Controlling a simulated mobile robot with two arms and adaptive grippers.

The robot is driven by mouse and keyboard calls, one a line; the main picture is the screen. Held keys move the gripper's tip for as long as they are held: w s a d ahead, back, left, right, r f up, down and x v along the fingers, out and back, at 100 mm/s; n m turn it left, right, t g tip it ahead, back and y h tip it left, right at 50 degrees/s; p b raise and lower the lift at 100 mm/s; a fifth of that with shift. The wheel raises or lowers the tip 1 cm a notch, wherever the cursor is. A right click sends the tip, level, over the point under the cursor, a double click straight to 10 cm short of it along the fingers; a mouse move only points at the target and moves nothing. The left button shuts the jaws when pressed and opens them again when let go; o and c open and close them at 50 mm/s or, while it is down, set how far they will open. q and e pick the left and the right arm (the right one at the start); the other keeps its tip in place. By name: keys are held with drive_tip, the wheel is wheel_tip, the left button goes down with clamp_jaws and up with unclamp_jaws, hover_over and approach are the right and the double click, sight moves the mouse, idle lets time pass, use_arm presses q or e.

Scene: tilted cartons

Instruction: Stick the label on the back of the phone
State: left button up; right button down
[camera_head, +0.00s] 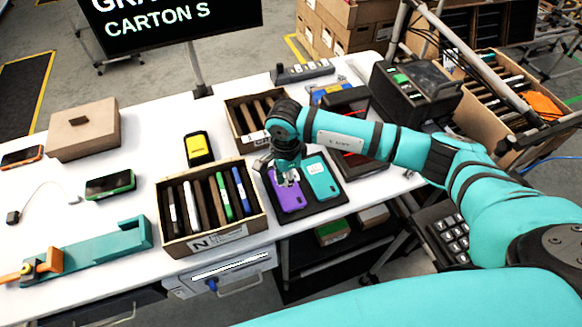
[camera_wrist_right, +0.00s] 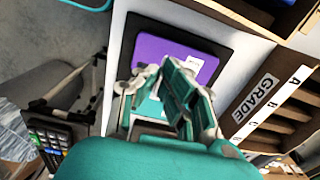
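A purple phone (camera_head: 289,201) lies back up on a black pad (camera_head: 318,213), beside a teal phone (camera_head: 322,180) with small white marking. My right gripper (camera_head: 290,181) points down at the purple phone's upper part. In the wrist view its fingertips (camera_wrist_right: 161,68) are close together over the purple phone (camera_wrist_right: 160,52), with a narrow gap. I cannot tell whether they touch it or grip anything. A small white label (camera_wrist_right: 193,64) shows against the purple back just beside one finger. The fingers partly hide the teal phone (camera_wrist_right: 152,108). My left gripper is not in view.
A carton with coloured phones (camera_head: 213,237) stands left of the pad, another carton (camera_head: 238,119) behind it. A yellow device (camera_head: 199,149), a green-edged phone (camera_head: 110,186) and a teal fixture (camera_head: 100,250) lie farther left. A black printer-like box (camera_head: 415,95) is at right.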

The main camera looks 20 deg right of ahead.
sight(287, 197)
drive_tip(key=shift+f, duration=0.15)
drive_tip(key=shift+w+d+f+b, duration=0.15)
drive_tip(key=shift+f+b, duration=0.1)
drive_tip(key=shift+f, duration=0.15)
drive_tip(key=shift+w+d+f+b, duration=0.1)
drive_tip(key=shift+f+b, duration=0.1)
drive_tip(key=shift+f, duration=0.2)
drive_tip(key=shift+s+a+f+b, duration=0.1)
drive_tip(key=shift+f+b, duration=0.35)
drive_tip(key=shift+f, duration=0.3)
wheel_tip(287, 197, down, 2)
drive_tip(key=shift+f+b, duration=0.2)
drive_tip(key=shift+b, duration=0.4)
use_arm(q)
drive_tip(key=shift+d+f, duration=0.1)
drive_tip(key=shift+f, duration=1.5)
use_arm(e)
drive_tip(key=shift+f, duration=0.55)
use_arm(q)
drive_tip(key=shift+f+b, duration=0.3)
drive_tip(key=shift+b, duration=0.25)
use_arm(e)
drive_tip(key=shift+f, duration=0.25)
drive_tip(key=c, duration=1.4)
unclamp_jaws()
